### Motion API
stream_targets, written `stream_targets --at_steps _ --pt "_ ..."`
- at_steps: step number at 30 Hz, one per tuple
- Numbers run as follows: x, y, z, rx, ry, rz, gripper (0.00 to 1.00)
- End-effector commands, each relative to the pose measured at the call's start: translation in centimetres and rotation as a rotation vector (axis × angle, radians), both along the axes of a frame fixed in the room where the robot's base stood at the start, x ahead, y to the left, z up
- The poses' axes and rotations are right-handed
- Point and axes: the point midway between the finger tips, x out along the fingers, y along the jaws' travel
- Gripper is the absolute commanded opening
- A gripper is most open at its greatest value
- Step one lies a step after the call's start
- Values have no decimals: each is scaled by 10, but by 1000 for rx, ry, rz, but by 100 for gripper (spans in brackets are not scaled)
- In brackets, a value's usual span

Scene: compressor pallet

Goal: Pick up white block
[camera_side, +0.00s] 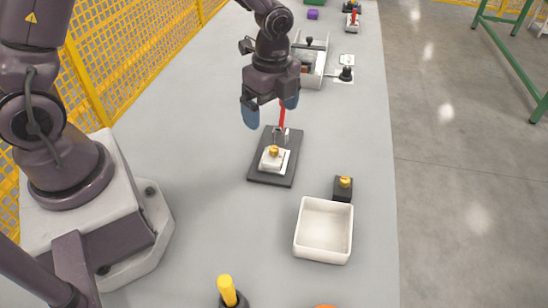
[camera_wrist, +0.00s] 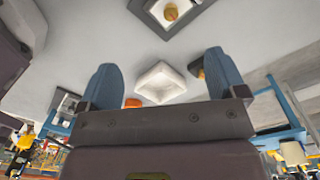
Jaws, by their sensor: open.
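In the wrist view the fingers of my gripper (camera_wrist: 163,68) point up the picture. The white block (camera_wrist: 157,13) shows at the top edge there, partly cut off, on the dark pallet (camera_wrist: 184,32), beyond the fingertips.
An upright red piece (camera_side: 282,116) and a small metal part (camera_side: 281,137) stand at the pallet's back. An empty white box (camera_side: 313,257) and a dark block with a yellow knob (camera_side: 343,191) are front right. A yellow handle (camera_side: 227,290) stands in front. Open table lies left of the pallet.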

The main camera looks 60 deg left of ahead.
Motion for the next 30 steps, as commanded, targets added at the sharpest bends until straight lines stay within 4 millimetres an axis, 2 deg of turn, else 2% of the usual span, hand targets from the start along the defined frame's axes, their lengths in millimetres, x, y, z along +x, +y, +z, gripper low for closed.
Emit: stream_targets --at_steps 3,8,18,26,30 --pt "9 0 4 -2 -36 -149 90" --pt "9 0 -2 -4 -39 -228 90" --pt "8 0 -62 -4 -36 -229 90" --pt "9 2 -81 -3 -36 -227 90" --pt "10 6 -103 -3 -36 -227 90"
